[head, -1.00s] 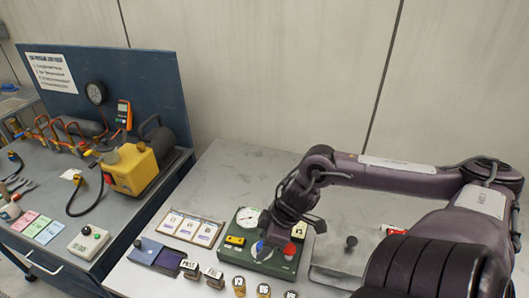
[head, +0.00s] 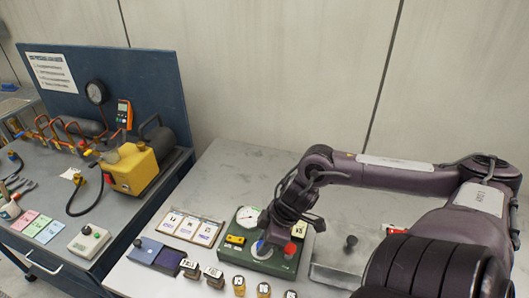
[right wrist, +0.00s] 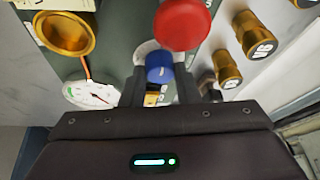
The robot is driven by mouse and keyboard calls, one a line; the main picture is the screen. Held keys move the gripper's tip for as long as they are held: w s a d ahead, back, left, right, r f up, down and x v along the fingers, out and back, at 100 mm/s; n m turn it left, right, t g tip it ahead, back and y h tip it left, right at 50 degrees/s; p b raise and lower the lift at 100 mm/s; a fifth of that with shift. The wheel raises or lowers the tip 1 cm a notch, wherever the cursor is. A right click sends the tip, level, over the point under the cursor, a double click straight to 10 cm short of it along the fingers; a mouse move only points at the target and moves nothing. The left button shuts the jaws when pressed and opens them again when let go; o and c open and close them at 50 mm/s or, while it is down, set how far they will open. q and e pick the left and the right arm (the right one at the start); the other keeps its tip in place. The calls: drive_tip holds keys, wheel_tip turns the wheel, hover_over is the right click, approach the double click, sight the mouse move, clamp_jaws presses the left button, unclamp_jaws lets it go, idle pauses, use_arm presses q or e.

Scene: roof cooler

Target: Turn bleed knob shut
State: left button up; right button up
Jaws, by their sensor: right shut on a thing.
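A green test box (head: 262,266) sits on the grey bench, with a white dial gauge (head: 247,217) on its top. A blue knob (right wrist: 160,67) shows between the fingers of my right gripper (right wrist: 162,90) in the right wrist view. The right gripper is shut on this blue knob, and in the head view (head: 264,246) it reaches down over the box. A red knob (right wrist: 183,24) stands beside the blue one; it also shows in the head view (head: 290,248). I cannot read a label on either knob. My left gripper is out of view.
Several brass-coloured pieces (head: 263,290) and two small stamp-like blocks (head: 190,268) stand along the bench front. A card tray (head: 190,229) and a blue box (head: 146,249) are left of the green box. A cart with a yellow pump (head: 133,170) stands further left.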

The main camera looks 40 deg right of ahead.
drive_tip(key=shift+w+n+g+b, duration=0.15)
drive_tip(key=shift+n+g+b, duration=0.2)
drive_tip(key=shift+n, duration=0.65)
drive_tip(key=n+g+b, duration=0.1)
drive_tip(key=n+b, duration=0.1)
drive_tip(key=b, duration=0.2)
drive_tip(key=n+b, duration=0.2)
drive_tip(key=b, duration=0.2)
drive_tip(key=n+g+y+b, duration=0.1)
drive_tip(key=n+b, duration=0.2)
drive_tip(key=b, duration=0.2)
drive_tip(key=shift+d+f+g, duration=0.1)
drive_tip(key=shift+f+g, duration=0.2)
drive_tip(key=shift+g, duration=0.05)
drive_tip(key=shift+w+n+b, duration=0.1)
drive_tip(key=shift+n+b, duration=0.35)
drive_tip(key=shift+n, duration=0.05)
drive_tip(key=n, duration=0.1)
drive_tip(key=n+g, duration=0.1)
drive_tip(key=n, duration=0.1)
drive_tip(key=shift+r+n+g, duration=0.25)
drive_tip(key=shift+n+g, duration=0.05)
drive_tip(key=shift+w+r+n+g+h, duration=0.1)
drive_tip(key=shift+n+g+h, duration=0.2)
drive_tip(key=shift+n, duration=0.65)
drive_tip(key=shift+w+n+g+h, duration=0.15)
drive_tip(key=shift+n+g, duration=0.25)
drive_tip(key=shift+n, duration=0.55)
drive_tip(key=o, duration=1)
